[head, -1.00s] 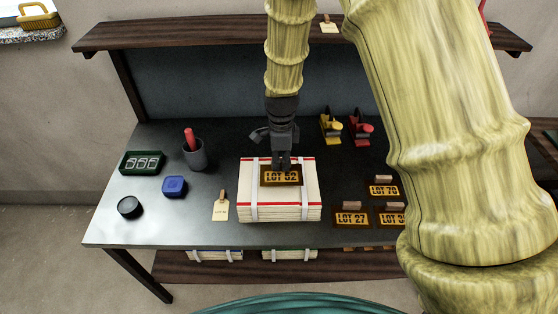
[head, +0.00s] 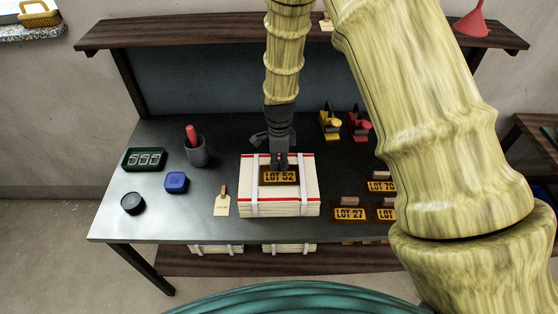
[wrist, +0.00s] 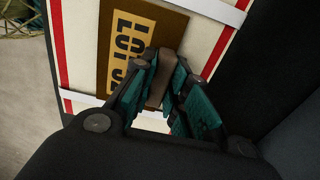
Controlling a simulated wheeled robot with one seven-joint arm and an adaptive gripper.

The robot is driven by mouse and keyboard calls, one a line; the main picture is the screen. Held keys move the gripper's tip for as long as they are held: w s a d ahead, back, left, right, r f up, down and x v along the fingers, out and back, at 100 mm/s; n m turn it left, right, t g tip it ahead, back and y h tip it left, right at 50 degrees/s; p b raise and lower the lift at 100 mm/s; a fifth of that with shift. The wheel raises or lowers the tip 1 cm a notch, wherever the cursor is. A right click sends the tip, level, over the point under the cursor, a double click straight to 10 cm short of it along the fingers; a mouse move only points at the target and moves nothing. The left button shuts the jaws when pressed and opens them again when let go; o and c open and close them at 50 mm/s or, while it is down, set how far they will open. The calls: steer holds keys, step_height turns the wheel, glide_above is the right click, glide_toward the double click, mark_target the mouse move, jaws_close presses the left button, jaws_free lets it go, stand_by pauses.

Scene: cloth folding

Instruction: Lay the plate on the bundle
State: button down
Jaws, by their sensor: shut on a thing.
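The bundle (head: 301,205) is a stack of cream cloth with red edge stripes, tied by two white bands, on the dark table. The plate (head: 280,181) is brown with a yellow label reading LOT 52. It lies at the top middle of the bundle, between the bands, and looks flat against it. My gripper (head: 280,163) is shut on the plate's brown handle block. The wrist view shows the teal finger pads (wrist: 172,92) on both sides of that block, with the plate (wrist: 120,45) over the cloth. Whether the plate fully touches the cloth is hard to tell.
Other lot plates, such as LOT 27 (head: 349,214), lie right of the bundle. A tag (head: 222,206), blue box (head: 176,182), black round tin (head: 132,203), cup (head: 196,152) and green tray (head: 145,159) stand left. Yellow and red stamps (head: 359,126) stand behind. A shelf (head: 190,33) overhangs the back.

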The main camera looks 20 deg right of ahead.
mark_target(279, 161)
steer(key=shift+f, duration=0.1)
steer(key=c, duration=1.4)
jaws_free()
steer(key=shift+r, duration=0.25)
steer(key=shift+r+b, duration=2)
steer(key=shift+r, duration=3.9)
